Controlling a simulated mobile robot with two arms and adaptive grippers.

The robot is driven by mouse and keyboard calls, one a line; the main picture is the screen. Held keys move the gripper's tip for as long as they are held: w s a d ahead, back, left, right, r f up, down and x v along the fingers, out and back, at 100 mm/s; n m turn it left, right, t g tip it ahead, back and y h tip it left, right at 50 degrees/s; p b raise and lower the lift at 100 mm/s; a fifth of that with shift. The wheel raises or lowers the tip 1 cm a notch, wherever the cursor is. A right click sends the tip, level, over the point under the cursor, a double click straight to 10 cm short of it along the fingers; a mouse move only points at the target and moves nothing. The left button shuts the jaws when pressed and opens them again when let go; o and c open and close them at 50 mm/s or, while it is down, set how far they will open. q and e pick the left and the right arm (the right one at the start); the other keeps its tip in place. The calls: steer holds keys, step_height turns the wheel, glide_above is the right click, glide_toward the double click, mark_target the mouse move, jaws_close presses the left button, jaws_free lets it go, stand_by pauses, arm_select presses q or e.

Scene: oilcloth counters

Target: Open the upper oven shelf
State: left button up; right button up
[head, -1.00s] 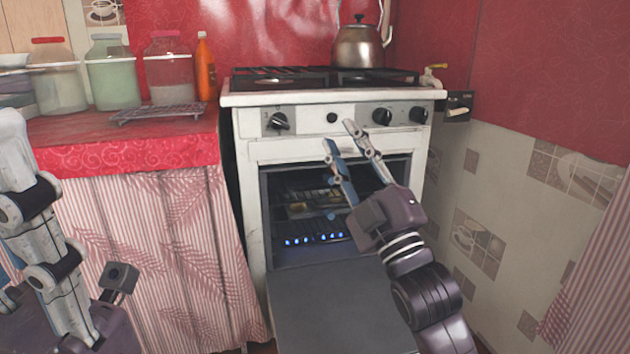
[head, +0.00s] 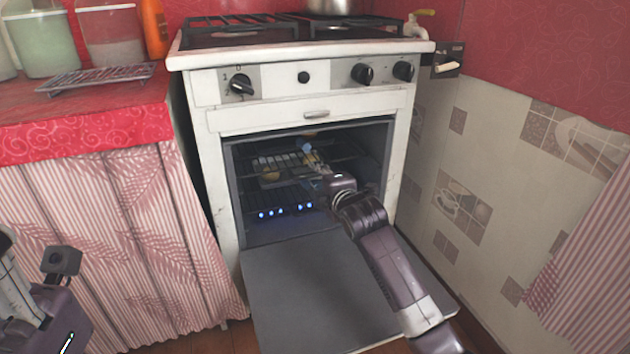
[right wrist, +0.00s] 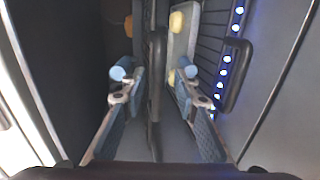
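The oven (head: 228,180) is open, with its door (head: 330,285) folded down at the front. Inside are an upper shelf (head: 345,150) and a lower rack, both pushed in as far as I can see. My right gripper (head: 312,165) reaches into the oven cavity. In the right wrist view, my right gripper (right wrist: 151,80) is open, its two fingers on either side of a dark bar of the upper shelf (right wrist: 156,75). The fingers appear apart from the bar. Part of my left arm shows at the lower left; its fingers are not in view.
A tray with yellow food (head: 268,178) sits inside the oven. A row of blue lights (right wrist: 222,80) is near the oven's bottom. A curtained counter (head: 110,130) with jars and a wire rack (head: 95,77) stands on the left. A tiled wall (head: 465,170) is close on the right.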

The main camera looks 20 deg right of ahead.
steer(key=shift+w+f, duration=0.1)
steer(key=shift+w, duration=0.5)
jaws_close()
